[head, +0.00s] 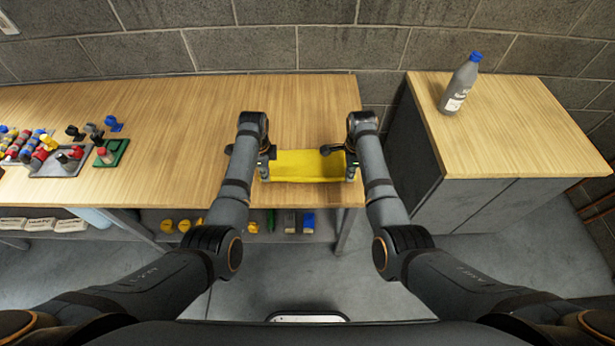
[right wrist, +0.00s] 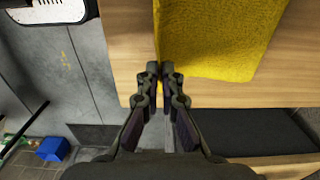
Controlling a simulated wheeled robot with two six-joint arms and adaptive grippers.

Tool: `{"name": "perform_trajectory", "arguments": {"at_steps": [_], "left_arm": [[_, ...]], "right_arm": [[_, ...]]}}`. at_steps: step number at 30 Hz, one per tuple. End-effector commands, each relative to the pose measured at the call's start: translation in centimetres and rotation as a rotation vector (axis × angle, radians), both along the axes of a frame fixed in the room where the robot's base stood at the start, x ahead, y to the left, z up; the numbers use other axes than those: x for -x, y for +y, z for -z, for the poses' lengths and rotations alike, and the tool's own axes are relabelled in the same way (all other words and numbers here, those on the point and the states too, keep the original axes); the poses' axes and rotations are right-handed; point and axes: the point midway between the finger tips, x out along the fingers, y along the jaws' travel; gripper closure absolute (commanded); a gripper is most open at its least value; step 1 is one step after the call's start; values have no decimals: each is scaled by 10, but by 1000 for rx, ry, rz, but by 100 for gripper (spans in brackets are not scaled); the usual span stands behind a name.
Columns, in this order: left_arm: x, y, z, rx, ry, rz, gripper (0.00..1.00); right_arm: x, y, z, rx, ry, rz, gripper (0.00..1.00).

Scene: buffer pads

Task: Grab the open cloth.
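The yellow cloth (head: 305,166) lies spread near the front edge of the wooden table, between my two grippers. My left gripper (head: 266,168) is at its left edge, fingers pointing down; it is too small to tell whether the fingers are shut. My right gripper (head: 350,168) is at the cloth's right edge. In the right wrist view the cloth (right wrist: 215,40) shows a coarse, fuzzy weave. There the right fingertips (right wrist: 160,70) are together on the cloth's edge, near a corner, with a thin yellow strip showing on the far side.
Sorted small parts and a green block (head: 112,153) sit at the table's left. A grey bottle with a blue cap (head: 459,84) stands on the separate cabinet (head: 500,140) at right. A shelf under the table holds several small items. The table behind the cloth is clear.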

Motion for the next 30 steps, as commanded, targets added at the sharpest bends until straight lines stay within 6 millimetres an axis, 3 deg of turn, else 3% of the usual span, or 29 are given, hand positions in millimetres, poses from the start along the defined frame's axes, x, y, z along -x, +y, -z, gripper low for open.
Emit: {"name": "perform_trajectory", "arguments": {"at_steps": [2,12,17,23,30], "left_arm": [[0,0,-12,0,-1,0,100],[-1,0,-12,1,-2,0,100],[-1,-1,-21,1,-3,0,100],[-1,-1,-55,1,-3,0,100],[-1,-2,-112,1,-3,0,100]], "right_arm": [[0,0,-12,0,0,0,100],[0,0,-12,-1,-1,0,100],[0,1,-21,-1,-1,0,100],[-1,1,-54,-1,-1,0,100],[-1,2,-112,-1,-1,0,100]]}}
